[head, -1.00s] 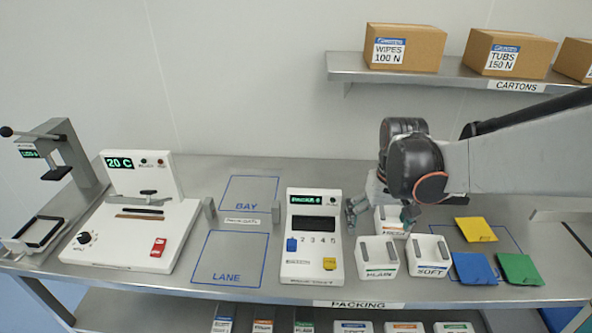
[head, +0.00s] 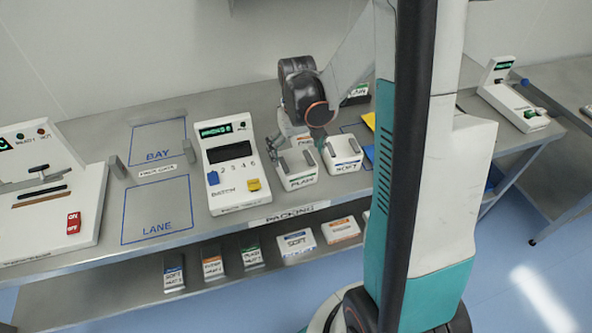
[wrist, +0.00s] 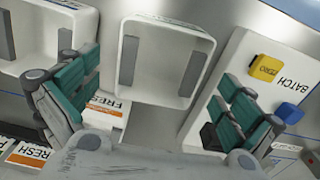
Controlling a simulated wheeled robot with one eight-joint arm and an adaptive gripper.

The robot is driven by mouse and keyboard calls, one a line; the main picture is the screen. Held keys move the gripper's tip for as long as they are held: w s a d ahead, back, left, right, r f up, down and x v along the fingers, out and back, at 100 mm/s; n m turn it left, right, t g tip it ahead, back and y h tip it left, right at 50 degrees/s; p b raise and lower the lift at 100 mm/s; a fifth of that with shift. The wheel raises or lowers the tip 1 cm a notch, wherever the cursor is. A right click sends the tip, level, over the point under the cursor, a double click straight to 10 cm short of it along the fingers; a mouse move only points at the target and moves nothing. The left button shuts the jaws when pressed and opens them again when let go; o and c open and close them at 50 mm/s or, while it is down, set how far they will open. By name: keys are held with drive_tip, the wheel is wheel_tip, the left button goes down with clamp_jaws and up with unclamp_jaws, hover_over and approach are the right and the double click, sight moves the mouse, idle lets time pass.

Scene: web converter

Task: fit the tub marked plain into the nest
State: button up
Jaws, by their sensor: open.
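The tub marked plain (head: 297,171) is white, with a green-edged label, and stands at the bench's front right of the batch device. My gripper (head: 301,146) is open and empty, just above and behind it, pointing down. In the wrist view the white open-topped tub in the middle (wrist: 158,65) has grey strips on two sides, and my gripper's fingers (wrist: 155,88) are spread either side of it, apart from it. Its label is hidden there; I take it to be plain by its neighbours. I cannot make out the nest in the current views.
The soft tub (head: 343,154) stands close on the right. The fresh tub (head: 302,139) is close behind, partly covered by my gripper. The batch device (head: 229,165) stands close on the left. The bay (head: 157,141) and lane (head: 156,210) outlines are empty.

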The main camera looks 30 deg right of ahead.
sight(296, 165)
wheel_tip(296, 165, down, 5)
drive_tip(key=shift+w+f+b, duration=0.15)
drive_tip(key=shift+b, duration=0.8)
drive_tip(key=c, duration=1)
